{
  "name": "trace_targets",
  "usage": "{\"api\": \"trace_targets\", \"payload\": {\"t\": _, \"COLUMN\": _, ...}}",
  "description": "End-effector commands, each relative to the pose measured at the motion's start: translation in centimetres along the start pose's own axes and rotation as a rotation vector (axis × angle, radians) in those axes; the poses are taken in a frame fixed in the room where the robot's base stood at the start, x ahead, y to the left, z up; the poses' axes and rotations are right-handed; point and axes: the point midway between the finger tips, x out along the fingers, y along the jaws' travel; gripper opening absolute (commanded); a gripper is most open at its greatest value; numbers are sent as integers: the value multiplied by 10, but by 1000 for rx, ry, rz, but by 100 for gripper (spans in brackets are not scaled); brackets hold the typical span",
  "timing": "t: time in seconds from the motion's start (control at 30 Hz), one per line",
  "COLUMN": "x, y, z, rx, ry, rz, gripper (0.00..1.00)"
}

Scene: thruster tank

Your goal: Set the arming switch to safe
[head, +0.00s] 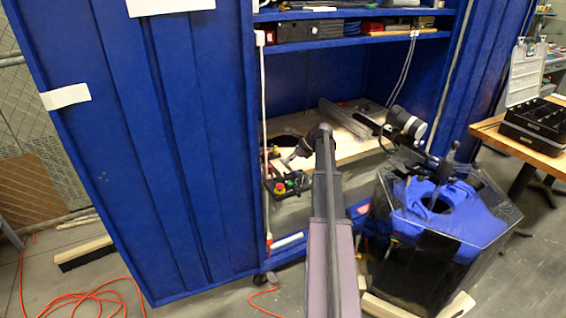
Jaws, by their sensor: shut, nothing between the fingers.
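A small black control box (289,188) with a red button (279,187) and a green spot sits at the front left of the workbench in the blue cabinet. The arming switch cannot be made out at this size, nor can its setting. My arm rises through the middle of the head view and bends left at its top. My gripper (287,161) is small in the picture, pointing down and left just above and behind the box. It is shut, and I see nothing held in it. I cannot tell whether it touches the box.
The wooden bench top (355,153) carries a metal rail (345,120). A clear-walled tank (465,225) with a blue inside stands right of my arm, a black and white cylinder (407,123) above it. The blue cabinet door (150,140) closes off the left. An orange cable (95,290) lies on the floor.

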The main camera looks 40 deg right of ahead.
Motion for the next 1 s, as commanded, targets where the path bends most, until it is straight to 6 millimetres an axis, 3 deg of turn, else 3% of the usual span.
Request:
{"api": "trace_targets", "payload": {"t": 0.1, "x": -13, "y": -4, "z": 6, "rx": -1, "ry": 0, "rz": 1, "gripper": 0}}
{"api": "trace_targets", "payload": {"t": 0.33, "x": -24, "y": -6, "z": 12, "rx": -4, "ry": 0, "rz": 4, "gripper": 0}}
{"api": "trace_targets", "payload": {"t": 1.0, "x": -26, "y": -7, "z": 14, "rx": -7, "ry": 0, "rz": 7, "gripper": 0}}
